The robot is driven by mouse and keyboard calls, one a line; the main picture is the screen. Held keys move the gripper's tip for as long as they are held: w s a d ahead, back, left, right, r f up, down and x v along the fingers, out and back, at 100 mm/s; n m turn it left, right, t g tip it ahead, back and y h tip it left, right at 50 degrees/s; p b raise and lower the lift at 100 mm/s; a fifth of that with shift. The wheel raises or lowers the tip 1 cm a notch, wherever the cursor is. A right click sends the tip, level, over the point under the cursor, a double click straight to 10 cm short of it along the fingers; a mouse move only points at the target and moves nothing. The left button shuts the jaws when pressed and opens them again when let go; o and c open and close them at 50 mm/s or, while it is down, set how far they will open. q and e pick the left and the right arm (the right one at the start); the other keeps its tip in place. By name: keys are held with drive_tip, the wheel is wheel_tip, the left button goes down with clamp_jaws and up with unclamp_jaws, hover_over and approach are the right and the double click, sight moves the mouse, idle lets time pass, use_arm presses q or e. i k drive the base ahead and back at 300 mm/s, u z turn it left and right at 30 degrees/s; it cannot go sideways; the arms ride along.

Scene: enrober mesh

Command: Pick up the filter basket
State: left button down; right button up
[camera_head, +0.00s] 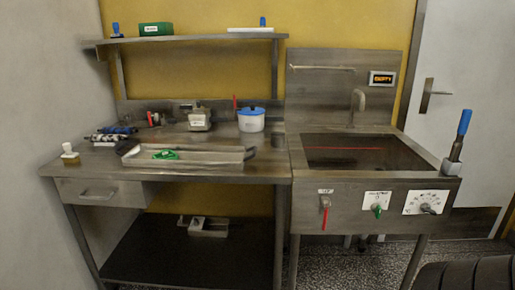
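I cannot clearly make out which thing is the filter basket.
A white pot with a blue lid (251,122) and a metal container (199,120) stand at the worktop's back. A small bottle (69,154) stands at the left edge. A blue-handled tool (459,138) stands upright at the sink's right corner. A drawer (100,194) is closed.

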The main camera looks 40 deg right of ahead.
sight(278, 138)
drive_tip(key=z, duration=0.75)
drive_tip(key=i, duration=0.65)
drive_tip(key=z, duration=0.5)
